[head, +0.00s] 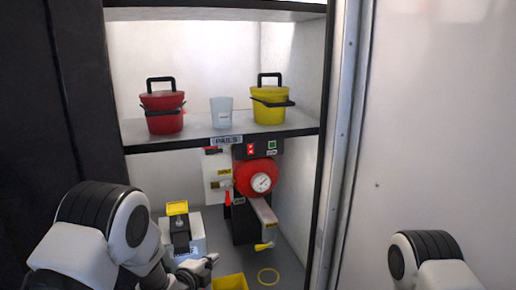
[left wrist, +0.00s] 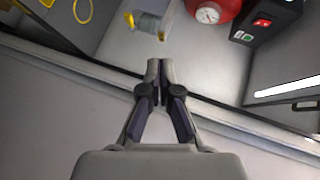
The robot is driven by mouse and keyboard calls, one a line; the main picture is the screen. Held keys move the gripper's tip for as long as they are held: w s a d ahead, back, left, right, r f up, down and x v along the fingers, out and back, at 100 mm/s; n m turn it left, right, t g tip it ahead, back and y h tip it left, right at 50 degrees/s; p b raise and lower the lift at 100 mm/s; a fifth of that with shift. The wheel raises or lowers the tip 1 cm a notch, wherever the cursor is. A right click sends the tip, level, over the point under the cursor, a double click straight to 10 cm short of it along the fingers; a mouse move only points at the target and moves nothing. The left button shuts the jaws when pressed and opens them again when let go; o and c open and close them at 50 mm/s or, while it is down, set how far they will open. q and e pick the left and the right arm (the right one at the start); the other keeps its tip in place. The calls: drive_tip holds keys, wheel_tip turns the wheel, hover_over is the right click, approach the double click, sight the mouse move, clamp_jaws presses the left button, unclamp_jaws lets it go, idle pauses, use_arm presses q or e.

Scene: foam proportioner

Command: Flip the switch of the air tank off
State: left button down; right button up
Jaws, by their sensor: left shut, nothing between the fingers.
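The red air tank (head: 258,176) with a round white gauge sits under the shelf, in the middle of the cabinet. Above it is a black box (head: 239,154) with a red switch (head: 250,149) and a green-marked part (head: 272,145). In the left wrist view the tank (left wrist: 224,10) is at the top edge, and the black box (left wrist: 268,18) with its red switch (left wrist: 290,2) is at the upper right. My left gripper (head: 212,261) is shut and empty, low in front of the cabinet, apart from the tank; its fingertips also show in the wrist view (left wrist: 160,66). My right gripper is out of view.
A shelf (head: 215,138) above holds a red pail (head: 164,122), a white cup (head: 222,113) and a yellow pail (head: 269,111). A grey nozzle (head: 262,213) with a yellow tip juts below the tank. A grey-and-yellow unit (head: 195,243) and yellow bin (head: 230,283) stand near my left gripper.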

use_arm(q)
drive_tip(key=s+a+f+n+g+y, duration=0.2)
drive_tip(key=s+a+f+n+g, duration=0.15)
drive_tip(key=s+f, duration=0.7)
drive_tip(key=s+a+f+n+g+y, duration=0.1)
drive_tip(key=s+a+f+n+g, duration=0.3)
drive_tip(key=s+f, duration=0.65)
drive_tip(key=s+a+n+g+y, duration=0.1)
drive_tip(key=s+a+n+g, duration=0.1)
drive_tip(key=s+n, duration=0.4)
drive_tip(key=s+a+f+n+g+y, duration=0.1)
drive_tip(key=s+n+g, duration=0.3)
drive_tip(key=s, duration=1.3)
drive_tip(key=a+n, duration=0.1)
drive_tip(key=n, duration=0.2)
drive_tip(key=shift+s+a, duration=0.25)
drive_tip(key=shift+s, duration=0.05)
